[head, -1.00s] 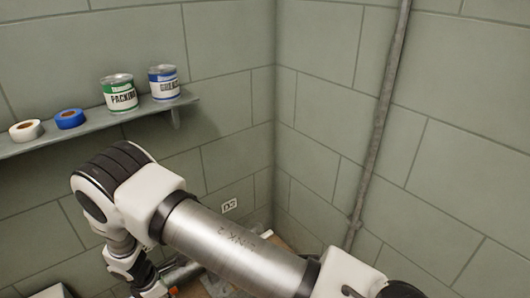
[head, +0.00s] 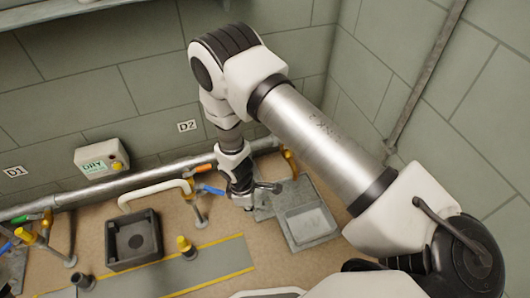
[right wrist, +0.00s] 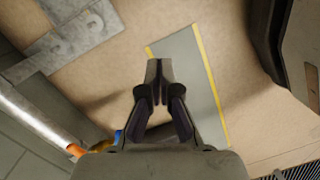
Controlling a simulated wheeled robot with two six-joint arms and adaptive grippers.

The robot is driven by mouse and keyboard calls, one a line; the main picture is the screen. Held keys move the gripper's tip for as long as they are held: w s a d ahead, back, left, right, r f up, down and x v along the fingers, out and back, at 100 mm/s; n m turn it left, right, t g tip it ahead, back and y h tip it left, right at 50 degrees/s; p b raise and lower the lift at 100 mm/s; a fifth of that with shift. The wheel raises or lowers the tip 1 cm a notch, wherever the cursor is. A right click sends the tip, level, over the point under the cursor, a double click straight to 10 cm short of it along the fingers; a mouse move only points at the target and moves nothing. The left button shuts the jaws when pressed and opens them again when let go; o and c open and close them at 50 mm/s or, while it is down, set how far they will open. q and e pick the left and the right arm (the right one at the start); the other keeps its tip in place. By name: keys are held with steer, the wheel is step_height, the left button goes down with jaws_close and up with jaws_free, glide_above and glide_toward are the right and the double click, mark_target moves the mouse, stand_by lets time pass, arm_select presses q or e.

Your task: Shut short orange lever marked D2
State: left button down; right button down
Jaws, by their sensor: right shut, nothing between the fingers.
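The D2 sign (head: 187,126) is on the back wall above a metal pipe. A short orange lever (head: 203,168) is at that pipe below the sign, close to a blue lever (head: 213,190). My right gripper (head: 268,188) is shut and empty, to the right of both levers and apart from them, pointing down over the bench. In the right wrist view the shut fingers (right wrist: 159,84) point at bare bench. An orange piece (right wrist: 75,150) and a blue piece (right wrist: 118,136) show at the lower left there, the blue partly behind the gripper. My left gripper is not in view.
A grey tray (head: 305,219) lies right of my gripper. A yellow-topped post (head: 185,245) stands in front. A DRY box (head: 102,158) and D1 sign (head: 14,171) are left.

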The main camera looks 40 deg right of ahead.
steer(key=shift+s+d+f+m+y, duration=0.1)
steer(key=shift+s+f+m, duration=0.15)
steer(key=shift+s, duration=0.35)
steer(key=shift+s+d+f+m+y, duration=0.1)
steer(key=shift+s+m, duration=0.25)
steer(key=shift+s, duration=0.25)
steer(key=shift+s+d+f+m+y, duration=0.1)
steer(key=shift+s+f+m, duration=0.15)
steer(key=shift+s, duration=0.35)
steer(key=s+d+r+m, duration=0.2)
steer(key=s+m, duration=0.5)
steer(key=s, duration=1)
step_height(320, 180, up, 38)
steer(key=w+m+t+p, duration=0.1)
steer(key=w+m+p, duration=0.1)
steer(key=p, duration=3.5)
steer(key=shift+d+t+p, duration=0.3)
steer(key=shift+p, duration=0.05)
steer(key=shift+w, duration=0.1)
